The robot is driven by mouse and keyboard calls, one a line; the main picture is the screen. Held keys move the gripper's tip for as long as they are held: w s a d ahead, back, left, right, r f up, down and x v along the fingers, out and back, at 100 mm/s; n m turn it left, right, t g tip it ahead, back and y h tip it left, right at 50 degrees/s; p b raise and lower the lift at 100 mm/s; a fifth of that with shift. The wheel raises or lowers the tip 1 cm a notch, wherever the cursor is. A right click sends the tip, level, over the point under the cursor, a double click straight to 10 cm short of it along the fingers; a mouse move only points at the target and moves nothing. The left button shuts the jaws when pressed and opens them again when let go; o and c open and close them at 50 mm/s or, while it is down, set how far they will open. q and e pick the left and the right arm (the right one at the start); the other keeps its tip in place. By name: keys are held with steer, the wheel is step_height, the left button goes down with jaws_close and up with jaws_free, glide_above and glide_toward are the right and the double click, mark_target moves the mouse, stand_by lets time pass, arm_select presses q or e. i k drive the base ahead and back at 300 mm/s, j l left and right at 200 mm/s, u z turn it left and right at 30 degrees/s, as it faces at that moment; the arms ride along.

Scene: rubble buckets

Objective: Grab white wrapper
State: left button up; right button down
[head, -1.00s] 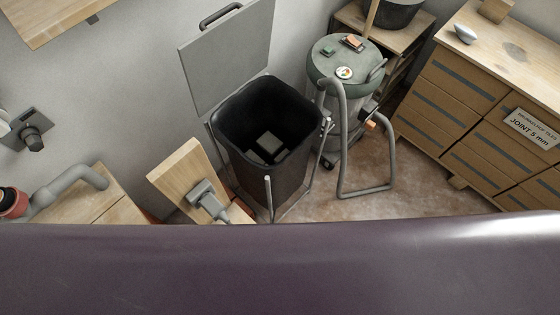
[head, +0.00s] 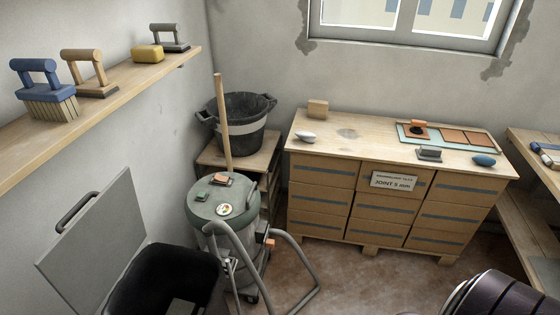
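A small white lump (head: 306,137), which may be the white wrapper, lies on the left part of the wooden cabinet top (head: 350,133). It is too small to tell its material. Neither of my grippers shows in the head view.
A black bin (head: 165,275) with a raised grey lid (head: 95,250) is at lower left. A black bucket (head: 238,118) stands behind the drum. Brown floor (head: 375,275) is open before the cabinet.

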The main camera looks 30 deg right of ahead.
mark_target(309, 138)
steer(key=i+l, duration=0.15)
steer(key=l, duration=0.25)
steer(key=i+l, duration=0.15)
steer(key=l, duration=0.25)
steer(key=i+l+u, duration=0.1)
steer(key=l, duration=0.35)
steer(key=i+l, duration=0.2)
steer(key=l, duration=0.2)
steer(key=i+l, duration=0.15)
steer(key=l, duration=0.25)
